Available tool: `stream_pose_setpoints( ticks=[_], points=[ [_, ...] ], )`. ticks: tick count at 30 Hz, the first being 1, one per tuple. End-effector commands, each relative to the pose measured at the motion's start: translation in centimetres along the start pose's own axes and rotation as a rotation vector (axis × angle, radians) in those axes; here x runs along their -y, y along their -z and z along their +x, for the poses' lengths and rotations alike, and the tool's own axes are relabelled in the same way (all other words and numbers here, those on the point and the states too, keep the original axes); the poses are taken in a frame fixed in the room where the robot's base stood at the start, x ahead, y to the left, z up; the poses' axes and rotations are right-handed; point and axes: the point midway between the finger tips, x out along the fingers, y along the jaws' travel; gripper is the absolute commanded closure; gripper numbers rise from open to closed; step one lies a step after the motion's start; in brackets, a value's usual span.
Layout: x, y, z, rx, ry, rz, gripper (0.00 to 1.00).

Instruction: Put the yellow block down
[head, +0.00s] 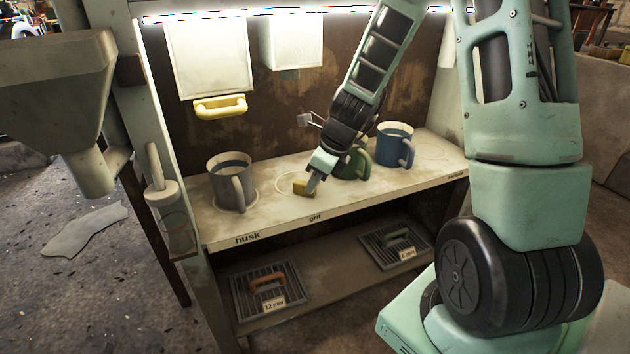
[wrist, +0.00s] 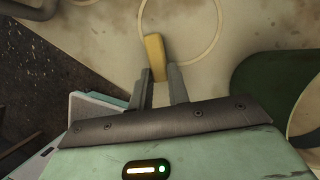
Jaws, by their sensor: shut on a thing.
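The yellow block (head: 302,188) is at the "grit" part of the bench shelf, by a thin ring outline on the pale top. My gripper (head: 311,183) points down over it and is shut on its near end. In the wrist view the block (wrist: 155,54) sticks out beyond the two fingertips (wrist: 160,73), partly over the ring line. The block is at or very close to the shelf top; I cannot tell whether it touches.
A grey mug (head: 230,181) stands left of the block. A green mug (head: 354,163), partly behind my arm, and a blue mug (head: 394,145) stand to the right.

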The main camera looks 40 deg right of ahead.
Motion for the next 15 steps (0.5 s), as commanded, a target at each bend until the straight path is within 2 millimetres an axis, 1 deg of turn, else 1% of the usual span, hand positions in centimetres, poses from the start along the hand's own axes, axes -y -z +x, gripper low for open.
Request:
stream_pose_setpoints(
  ticks=[1,2,3,4,12,15],
  points=[
    [0.0,0.12,0.29,0.0,0.0,0.0,1.0],
    [0.01,0.08,0.21,0.0,0.0,0.0,0.77],
    [0.01,0.06,0.16,0.0,0.0,0.0,0.66],
    [0.01,0.06,0.16,0.0,0.0,0.0,0.61],
    [0.02,0.04,0.1,0.0,0.0,0.0,0.61],
    [0.04,-0.16,-0.46,0.0,0.001,0.0,0.61]
  ],
)
